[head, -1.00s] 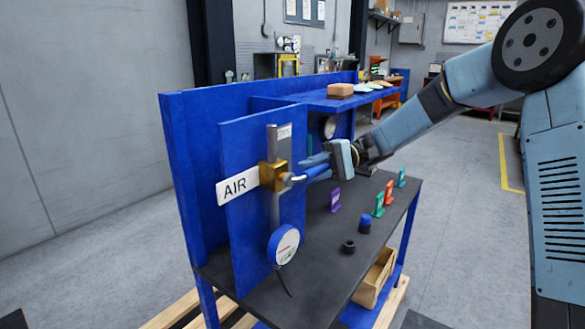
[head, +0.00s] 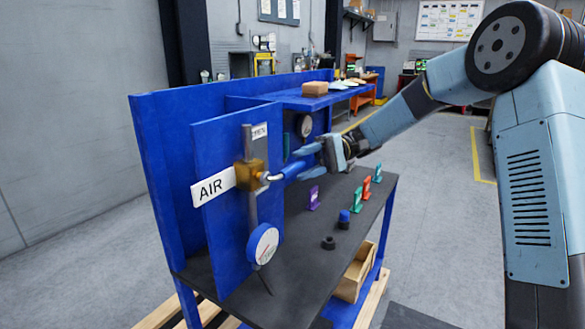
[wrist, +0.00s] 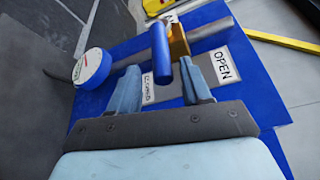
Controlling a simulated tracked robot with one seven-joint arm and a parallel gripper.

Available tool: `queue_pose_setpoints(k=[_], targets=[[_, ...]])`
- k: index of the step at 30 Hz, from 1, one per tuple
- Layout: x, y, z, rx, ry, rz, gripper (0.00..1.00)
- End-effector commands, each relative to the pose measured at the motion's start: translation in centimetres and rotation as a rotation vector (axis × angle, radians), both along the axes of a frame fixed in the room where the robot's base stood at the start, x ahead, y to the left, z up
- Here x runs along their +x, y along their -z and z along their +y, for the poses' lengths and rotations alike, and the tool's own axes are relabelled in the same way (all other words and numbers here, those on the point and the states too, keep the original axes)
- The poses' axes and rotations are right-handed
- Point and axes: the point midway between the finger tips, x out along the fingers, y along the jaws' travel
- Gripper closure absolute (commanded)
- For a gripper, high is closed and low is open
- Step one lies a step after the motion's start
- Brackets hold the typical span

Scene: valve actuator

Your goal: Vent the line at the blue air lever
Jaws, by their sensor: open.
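The blue air lever (head: 289,171) sticks out to the right from the brass valve body (head: 250,174), beside the white AIR sign (head: 213,187) on the blue panel. My gripper (head: 305,162) is open at the lever's free end, with one finger above it and one below in the head view. In the wrist view the blue lever (wrist: 161,50) reaches down between the open fingers of my gripper (wrist: 160,68), with visible gaps on both sides. I cannot tell any contact. An OPEN label (wrist: 224,64) and a CLOSED label (wrist: 148,88) lie on the panel behind.
A round gauge (head: 262,245) hangs below the valve on the grey pipe. Purple, green and red tags, a blue-topped knob (head: 344,218) and a black ring (head: 328,243) stand on the dark bench top (head: 290,265). A cardboard box (head: 352,280) sits underneath.

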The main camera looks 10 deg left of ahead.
Motion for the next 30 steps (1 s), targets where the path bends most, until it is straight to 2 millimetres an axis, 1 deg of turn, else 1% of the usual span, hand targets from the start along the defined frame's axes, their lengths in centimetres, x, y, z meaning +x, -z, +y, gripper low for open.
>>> queue_pose_setpoints(k=[3, 9, 15, 21, 30], targets=[[2.0, -0.1, -1.7, 0.0, 0.003, 0.001, 0.52], [4.8, -0.4, -4.1, 0.0, 0.003, 0.001, 0.52], [6.8, -0.6, -5.9, 0.0, 0.002, 0.001, 0.52], [7.5, -0.7, -6.5, -0.001, 0.002, 0.002, 0.52], [7.5, -0.7, -6.6, -0.002, 0.003, 0.001, 0.52]])
